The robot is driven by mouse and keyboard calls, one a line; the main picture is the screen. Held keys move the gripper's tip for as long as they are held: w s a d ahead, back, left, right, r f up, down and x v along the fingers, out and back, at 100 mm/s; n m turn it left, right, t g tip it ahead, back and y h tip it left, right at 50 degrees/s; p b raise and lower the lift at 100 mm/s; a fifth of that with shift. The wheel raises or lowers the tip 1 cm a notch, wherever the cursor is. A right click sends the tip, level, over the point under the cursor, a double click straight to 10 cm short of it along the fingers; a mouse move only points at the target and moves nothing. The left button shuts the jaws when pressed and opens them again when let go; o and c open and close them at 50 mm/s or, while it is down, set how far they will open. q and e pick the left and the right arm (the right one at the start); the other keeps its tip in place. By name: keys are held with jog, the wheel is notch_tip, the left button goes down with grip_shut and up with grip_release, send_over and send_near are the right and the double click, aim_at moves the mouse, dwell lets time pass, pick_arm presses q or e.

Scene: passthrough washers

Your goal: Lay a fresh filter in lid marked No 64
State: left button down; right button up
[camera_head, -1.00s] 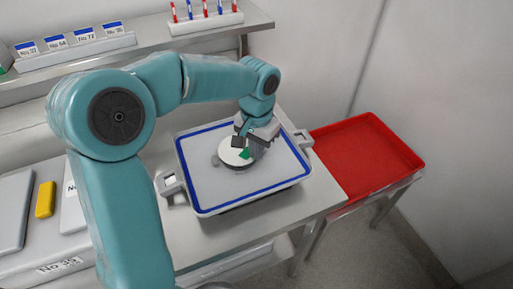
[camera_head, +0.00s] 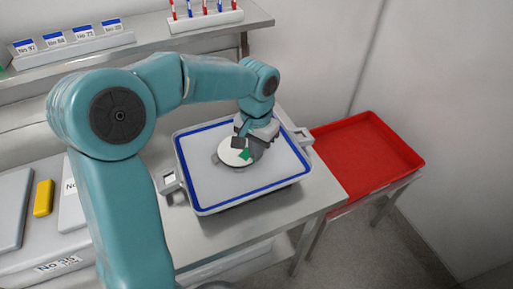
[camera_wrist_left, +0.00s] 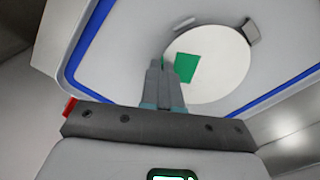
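A pale lid (camera_head: 205,197) with a blue band around its rim lies on the bench in the head view, and it also shows in the wrist view (camera_wrist_left: 115,60). Any number on it is not readable. A round white filter (camera_head: 229,156) with a green patch is at the lid's middle, over small grey clips. In the wrist view the filter (camera_wrist_left: 222,75) looks flat, close to the lid surface. My left gripper (camera_head: 240,146) is at the filter's edge. Its fingers (camera_wrist_left: 158,65) are together, apparently shut on that edge. My right gripper is not in view.
A red tray (camera_head: 365,158) stands right of the bench. Another case marked No 35 (camera_head: 60,263) and a yellow block (camera_head: 43,198) are at the left. The shelf above holds several number cards (camera_head: 70,43) and a rack of red and blue pens (camera_head: 205,20).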

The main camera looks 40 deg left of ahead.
pick_arm(q)
jog(key=shift+f+b, duration=0.4)
jog(key=shift+f, duration=0.25)
dwell(0.7)
dwell(0.3)
jog(key=c, duration=0.8)
grip_release()
jog(key=shift+r+p, duration=2.95)
jog(key=shift+r, duration=0.55)
